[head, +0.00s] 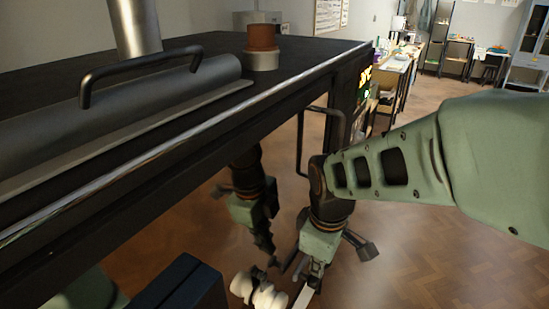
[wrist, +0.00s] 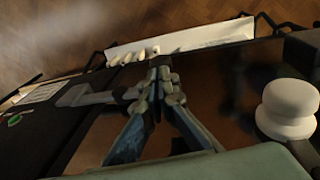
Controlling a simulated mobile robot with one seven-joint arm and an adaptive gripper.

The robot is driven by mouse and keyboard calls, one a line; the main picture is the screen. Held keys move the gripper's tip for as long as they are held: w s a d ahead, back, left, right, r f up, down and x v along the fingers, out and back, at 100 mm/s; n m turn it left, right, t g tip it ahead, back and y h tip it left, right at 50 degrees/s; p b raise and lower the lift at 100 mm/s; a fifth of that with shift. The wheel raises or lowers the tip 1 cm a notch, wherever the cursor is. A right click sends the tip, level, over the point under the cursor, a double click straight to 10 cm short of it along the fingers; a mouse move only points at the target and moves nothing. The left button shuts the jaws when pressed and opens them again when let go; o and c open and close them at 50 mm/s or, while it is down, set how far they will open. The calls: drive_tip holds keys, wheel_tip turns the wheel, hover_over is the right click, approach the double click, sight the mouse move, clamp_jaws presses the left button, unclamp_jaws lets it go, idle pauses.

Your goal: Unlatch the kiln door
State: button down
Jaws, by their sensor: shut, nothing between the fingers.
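My gripper shows in the wrist view (wrist: 160,76) with its fingertips together and nothing between them. In the head view my gripper (head: 314,280) points down beside the dark front of the kiln (head: 150,140). A white rounded knob (wrist: 288,108) stands on the glossy dark front, right of the fingers and apart from them. It also shows low in the head view (head: 262,294). A grey bar-like piece (wrist: 92,97), perhaps the latch, lies just left of the fingertips. I cannot tell whether they touch it. The fingers hide part of the area behind them.
A black bar handle (head: 302,142) projects from the kiln's side. A terracotta pot (head: 262,36) stands on the black top near a grey cylinder with a handle (head: 130,68). A white panel (wrist: 185,40) lies beyond the fingers. Wooden floor (head: 430,240) is open to the right.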

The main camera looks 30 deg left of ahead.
sight(316, 278)
drive_tip(key=shift+w+f+b, duration=0.15)
drive_tip(key=shift+f+b, duration=0.45)
drive_tip(key=shift+f, duration=0.8)
drive_tip(key=shift+f, duration=0.1)
